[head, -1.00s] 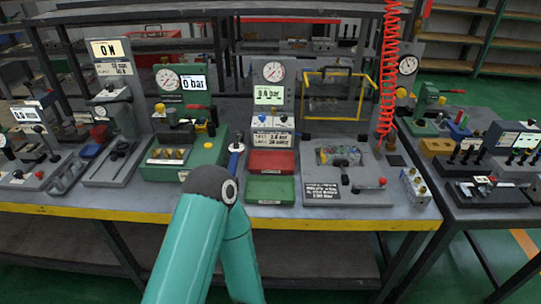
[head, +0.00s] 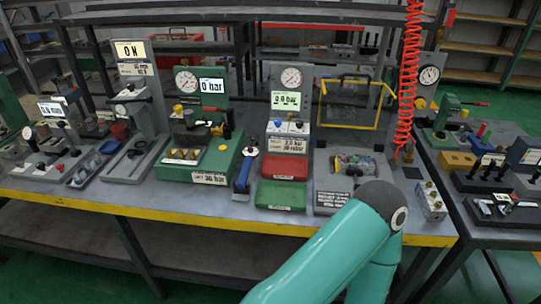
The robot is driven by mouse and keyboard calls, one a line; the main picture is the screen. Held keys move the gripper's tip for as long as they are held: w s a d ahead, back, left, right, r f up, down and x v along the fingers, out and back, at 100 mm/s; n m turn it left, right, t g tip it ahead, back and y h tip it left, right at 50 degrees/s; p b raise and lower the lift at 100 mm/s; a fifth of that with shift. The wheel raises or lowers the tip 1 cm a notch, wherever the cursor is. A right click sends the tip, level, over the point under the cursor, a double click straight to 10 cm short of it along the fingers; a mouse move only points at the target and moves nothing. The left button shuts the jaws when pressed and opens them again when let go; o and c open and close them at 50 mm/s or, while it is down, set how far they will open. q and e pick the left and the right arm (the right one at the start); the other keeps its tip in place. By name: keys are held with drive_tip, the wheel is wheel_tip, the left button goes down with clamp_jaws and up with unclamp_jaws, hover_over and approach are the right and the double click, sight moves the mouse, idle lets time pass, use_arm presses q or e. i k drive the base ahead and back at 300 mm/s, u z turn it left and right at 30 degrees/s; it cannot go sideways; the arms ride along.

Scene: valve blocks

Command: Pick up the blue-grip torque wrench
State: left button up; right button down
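The blue-grip tool that looks like the torque wrench (head: 243,174) is on the bench between the green valve block and the red tray. Neither of my grippers shows in the head view.
A green valve block (head: 210,162) stands left of the wrench. Right of it are a red tray (head: 284,165) and a green tray (head: 281,195). Behind is a gauge panel (head: 290,92). A red coiled hose (head: 405,95) hangs at right. The bench's yellow front edge (head: 150,214) is clear.

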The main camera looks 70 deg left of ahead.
sight(242, 178)
drive_tip(key=u, duration=0.15)
drive_tip(key=k, duration=1.7)
drive_tip(key=u, duration=1)
drive_tip(key=i, duration=0.9)
